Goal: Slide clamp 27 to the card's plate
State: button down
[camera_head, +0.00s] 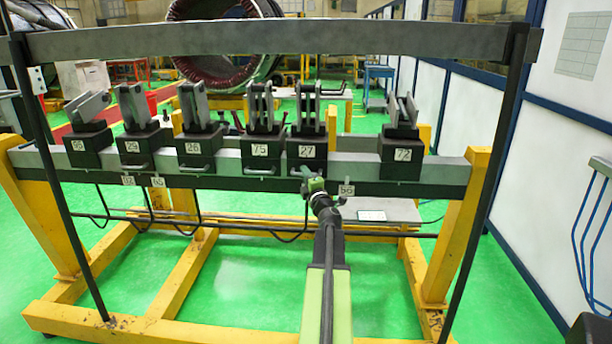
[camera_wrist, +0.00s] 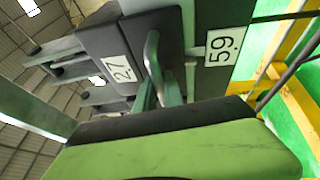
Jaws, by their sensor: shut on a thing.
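Clamp 27 (camera_head: 307,133) is a dark block with upright grey prongs on the grey rail (camera_head: 358,143). Its number label (camera_wrist: 119,69) and bar handle (camera_wrist: 152,55) show in the wrist view. My gripper (camera_head: 315,184) is shut on the handle at the clamp's lower front; the fingertips (camera_wrist: 158,92) are partly hidden by its green body. A small plate (camera_head: 346,190), reading 59 in the wrist view (camera_wrist: 223,46), sits on the rail's front just right of the clamp. A pale card (camera_head: 372,215) lies on a grey shelf behind the rail; its writing is unreadable.
Clamp 75 (camera_head: 260,150) stands close left of clamp 27, with several more clamps farther left. Clamp 72 (camera_head: 403,153) stands right, leaving bare rail between. Two small plates (camera_head: 128,180) (camera_head: 158,182) sit left. A grey beam (camera_head: 280,38) crosses above.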

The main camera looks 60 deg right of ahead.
jog(key=shift+s, duration=0.15)
jog(key=shift+s+d, duration=0.25)
jog(key=shift+s, duration=0.15)
jog(key=c, duration=1.5)
grip_release()
jog(key=shift+w, duration=0.1)
jog(key=shift+o, duration=0.2)
